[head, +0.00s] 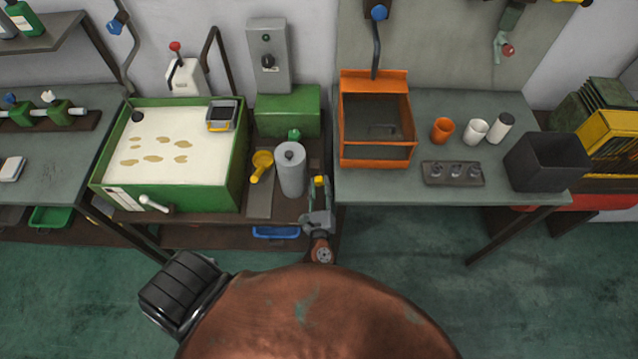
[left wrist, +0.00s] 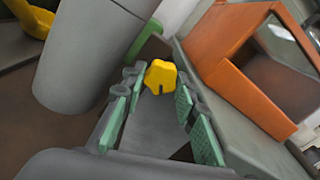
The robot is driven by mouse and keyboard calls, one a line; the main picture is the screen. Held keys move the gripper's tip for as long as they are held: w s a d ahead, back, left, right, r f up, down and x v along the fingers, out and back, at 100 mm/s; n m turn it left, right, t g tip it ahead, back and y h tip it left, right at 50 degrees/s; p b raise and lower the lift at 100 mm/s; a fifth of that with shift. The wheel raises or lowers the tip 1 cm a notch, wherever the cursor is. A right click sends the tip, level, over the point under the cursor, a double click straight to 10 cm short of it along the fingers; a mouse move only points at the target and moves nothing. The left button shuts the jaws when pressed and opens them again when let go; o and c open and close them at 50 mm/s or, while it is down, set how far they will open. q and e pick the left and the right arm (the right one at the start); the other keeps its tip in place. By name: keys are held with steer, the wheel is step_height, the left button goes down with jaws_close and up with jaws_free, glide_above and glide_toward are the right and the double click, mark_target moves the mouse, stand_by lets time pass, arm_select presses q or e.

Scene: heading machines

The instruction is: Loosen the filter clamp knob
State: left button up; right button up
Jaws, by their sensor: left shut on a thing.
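The filter clamp knob is a small yellow lobed knob (left wrist: 160,77). It sits between the fingertips of my left gripper (left wrist: 157,88) in the left wrist view, with the green finger pads on either side. In the head view the knob (head: 319,181) shows at the tip of my left gripper (head: 319,190), just right of the grey filter cylinder (head: 290,172). The gripper is shut on the knob. The knob's lower part and its clamp are mostly hidden by the fingers. My right gripper is not in view.
A yellow fitting (head: 261,163) stands left of the cylinder. A green tank (head: 240,160) of pale liquid is further left. An orange open-front box (head: 375,153) stands close on the right, on a grey bench (head: 400,190) with cups and a dark bin (head: 545,163).

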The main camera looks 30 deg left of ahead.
arm_select(q)
steer(key=shift+d+m+p, duration=0.1)
steer(key=shift+m+p, duration=0.25)
steer(key=shift+m, duration=0.25)
steer(key=shift+f, duration=0.15)
steer(key=o, duration=0.8)
steer(key=shift+o, duration=0.4)
steer(key=shift+s, duration=0.1)
steer(key=v, duration=1.2)
